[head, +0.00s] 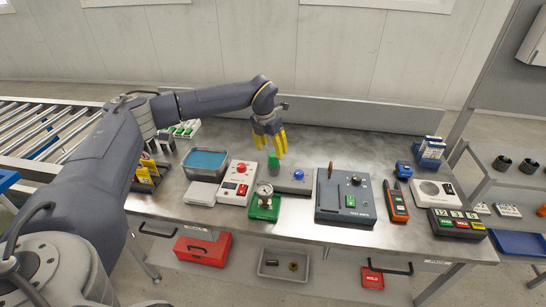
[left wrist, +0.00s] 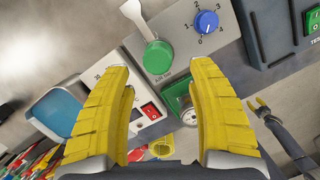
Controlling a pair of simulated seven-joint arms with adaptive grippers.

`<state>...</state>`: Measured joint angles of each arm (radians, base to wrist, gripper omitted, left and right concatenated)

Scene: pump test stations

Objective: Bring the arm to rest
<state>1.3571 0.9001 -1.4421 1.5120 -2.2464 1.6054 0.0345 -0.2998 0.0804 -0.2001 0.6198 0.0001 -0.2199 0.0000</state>
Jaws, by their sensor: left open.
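My left gripper (head: 270,146) is open and empty, its yellow fingers pointing down above the back of the bench. In the left wrist view its two fingers (left wrist: 165,120) stand wide apart with nothing between them. Below it is a grey control box (head: 297,184) with a blue dial (left wrist: 206,21) and a green knob (left wrist: 158,57) with a pale lever. The gripper appears apart from the box. A dark, yellow-tipped part (left wrist: 264,110), which looks like my right gripper, is small in the left wrist view; its jaw state is unclear.
On the bench (head: 330,150) stand a white box with a red button (head: 240,183), a green-based gauge (head: 264,203), a dark test box (head: 345,197) and an orange handheld meter (head: 397,203). A blue-topped container (head: 206,161) stands left. The bench's back strip is mostly clear.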

